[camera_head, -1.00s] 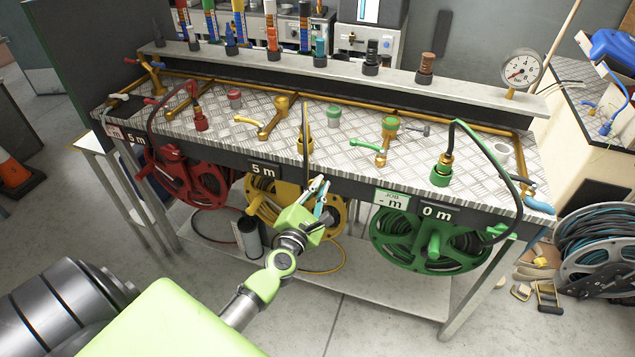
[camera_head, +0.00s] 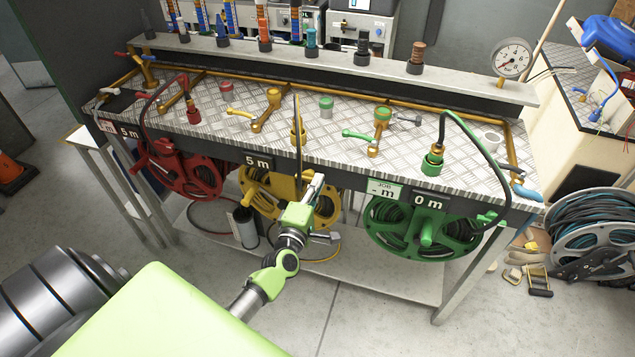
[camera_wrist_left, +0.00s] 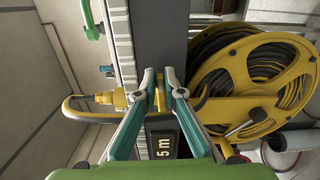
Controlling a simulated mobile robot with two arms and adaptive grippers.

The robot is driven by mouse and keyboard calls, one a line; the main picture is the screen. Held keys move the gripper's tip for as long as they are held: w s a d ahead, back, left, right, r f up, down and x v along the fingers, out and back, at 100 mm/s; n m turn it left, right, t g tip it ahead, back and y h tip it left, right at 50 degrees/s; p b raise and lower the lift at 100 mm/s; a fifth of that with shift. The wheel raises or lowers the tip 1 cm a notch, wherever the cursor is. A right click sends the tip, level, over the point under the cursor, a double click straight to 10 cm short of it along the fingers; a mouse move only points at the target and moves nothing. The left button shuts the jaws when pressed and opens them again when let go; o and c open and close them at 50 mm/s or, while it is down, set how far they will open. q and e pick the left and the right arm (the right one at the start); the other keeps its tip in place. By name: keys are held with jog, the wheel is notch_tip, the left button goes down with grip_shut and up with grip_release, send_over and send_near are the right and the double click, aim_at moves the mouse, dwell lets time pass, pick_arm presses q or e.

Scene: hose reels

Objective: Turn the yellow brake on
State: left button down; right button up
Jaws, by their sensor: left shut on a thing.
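The yellow hose reel (camera_head: 262,196) hangs under the front edge of the bench, below a "5 m" sign (camera_head: 257,163). It also shows at right in the left wrist view (camera_wrist_left: 238,74), wound with black hose. My left gripper (camera_head: 317,181) is in front of the reel's upper right part, just below the bench edge. In the left wrist view its fingers (camera_wrist_left: 160,76) are close around a small yellow piece (camera_wrist_left: 160,96), which appears to be the yellow brake. The fingers and my wrist hide most of it. My right gripper is not in view.
A red reel (camera_head: 183,174) hangs to the left and a green reel (camera_head: 385,222) to the right. The bench top (camera_head: 330,142) carries taps and hose fittings. The floor in front is clear.

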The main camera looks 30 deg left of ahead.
pick_arm(q)
jog(key=shift+s+a+f+m, duration=0.15)
jog(key=shift+a+f+m, duration=0.15)
dwell(0.4)
jog(key=c, duration=2.1)
grip_release()
jog(key=shift+a+r, duration=0.1)
jog(key=shift+a, duration=0.05)
jog(key=v, duration=1.2)
jog(key=shift+r, duration=0.1)
jog(key=shift+o, duration=0.6)
